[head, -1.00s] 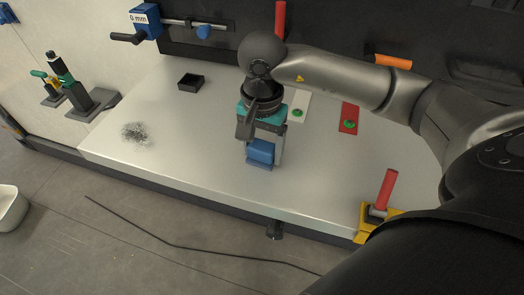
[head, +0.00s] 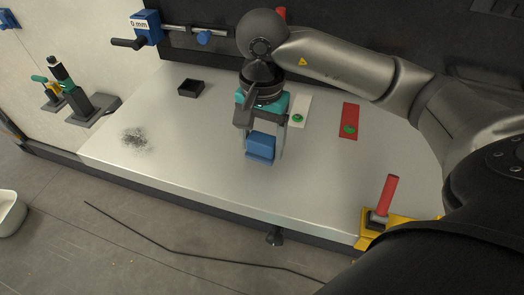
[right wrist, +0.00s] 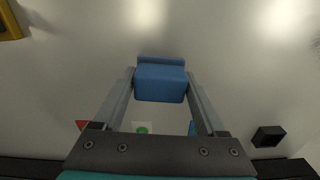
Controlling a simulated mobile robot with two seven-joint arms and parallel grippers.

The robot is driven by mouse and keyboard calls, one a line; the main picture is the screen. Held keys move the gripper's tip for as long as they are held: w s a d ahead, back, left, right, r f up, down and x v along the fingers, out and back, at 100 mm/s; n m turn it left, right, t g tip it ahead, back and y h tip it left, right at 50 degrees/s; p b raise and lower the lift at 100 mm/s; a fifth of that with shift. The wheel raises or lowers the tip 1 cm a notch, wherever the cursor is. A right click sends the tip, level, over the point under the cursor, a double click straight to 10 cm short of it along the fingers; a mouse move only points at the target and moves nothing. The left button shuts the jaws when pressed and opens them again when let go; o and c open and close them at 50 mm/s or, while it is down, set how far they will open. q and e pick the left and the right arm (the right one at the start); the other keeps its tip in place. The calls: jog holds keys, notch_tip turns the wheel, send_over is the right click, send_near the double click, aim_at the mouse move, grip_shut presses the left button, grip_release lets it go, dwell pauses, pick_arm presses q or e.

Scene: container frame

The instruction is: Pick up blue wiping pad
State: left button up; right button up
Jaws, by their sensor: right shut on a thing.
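The blue wiping pad (head: 260,146) is a small blue block in the middle of the head view, above the pale metal table (head: 200,185). My right gripper (head: 262,150) is shut on it, with one finger on each side. In the right wrist view the pad (right wrist: 160,82) sits between the fingertips of the right gripper (right wrist: 160,85). The pad seems to be a little above the table, but the exact gap is hard to tell. My left gripper is not in view.
A dark smudge of specks (head: 135,138) and a small black open box (head: 191,88) are on the table to the left. White (head: 301,105) and red (head: 349,118) plates with green buttons lie right of the gripper. A red handle (head: 388,192) stands at the front right edge.

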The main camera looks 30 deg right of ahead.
aim_at(262, 138)
notch_tip(262, 138, up, 16)
jog(key=p, duration=0.2)
jog(key=shift+r, duration=0.2)
